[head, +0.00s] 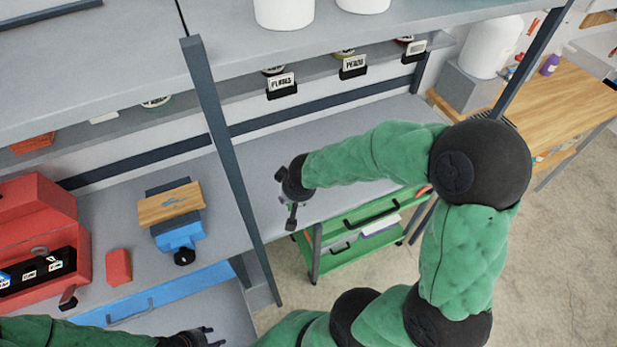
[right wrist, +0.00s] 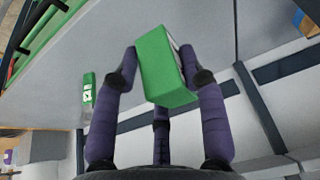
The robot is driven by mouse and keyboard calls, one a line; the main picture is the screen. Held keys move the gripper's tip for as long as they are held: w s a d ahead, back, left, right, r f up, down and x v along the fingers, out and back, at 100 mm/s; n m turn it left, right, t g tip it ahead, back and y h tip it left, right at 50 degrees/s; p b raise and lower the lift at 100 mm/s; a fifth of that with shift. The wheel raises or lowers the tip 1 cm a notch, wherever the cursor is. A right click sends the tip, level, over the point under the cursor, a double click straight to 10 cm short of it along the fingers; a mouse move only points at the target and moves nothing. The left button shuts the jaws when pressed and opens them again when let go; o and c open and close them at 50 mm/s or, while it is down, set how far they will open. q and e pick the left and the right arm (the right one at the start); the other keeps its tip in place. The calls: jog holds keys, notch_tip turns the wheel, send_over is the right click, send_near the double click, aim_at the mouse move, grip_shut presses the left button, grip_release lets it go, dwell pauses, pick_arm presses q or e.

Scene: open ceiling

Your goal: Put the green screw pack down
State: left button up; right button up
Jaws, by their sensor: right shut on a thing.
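The green screw pack (right wrist: 164,70) is a green box with a pale side. In the right wrist view, my right gripper (right wrist: 158,62) is shut on it, with fingers on both sides. In the head view, my right gripper (head: 288,203) is over the front part of the grey worktop (head: 330,170); the pack cannot be made out there. Whether the pack touches the worktop is unclear. My left gripper (head: 211,336) is low at the bottom edge, its fingers apart and empty.
A small green item with a white label (right wrist: 88,93) shows in the right wrist view. A dark post (head: 222,150) stands left of my right gripper. A green drawer cart (head: 360,232) is below the worktop. A blue vise (head: 178,232) and red toolbox (head: 45,235) are left.

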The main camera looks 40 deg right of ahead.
jog(key=w+d+f, duration=0.4)
jog(key=d+f, duration=0.1)
jog(key=w+d+f, duration=0.2)
jog(key=shift+d+f, duration=0.25)
jog(key=shift+f, duration=0.05)
jog(key=shift+d+f+b, duration=0.2)
jog(key=shift+f+b, duration=0.1)
jog(key=shift+f, duration=0.05)
notch_tip(320, 180, down, 3)
jog(key=shift+w+r+b, duration=0.1)
jog(key=shift+w+b, duration=0.05)
jog(key=shift+b, duration=0.65)
jog(key=shift+f, duration=0.2)
jog(key=o, duration=1.2)
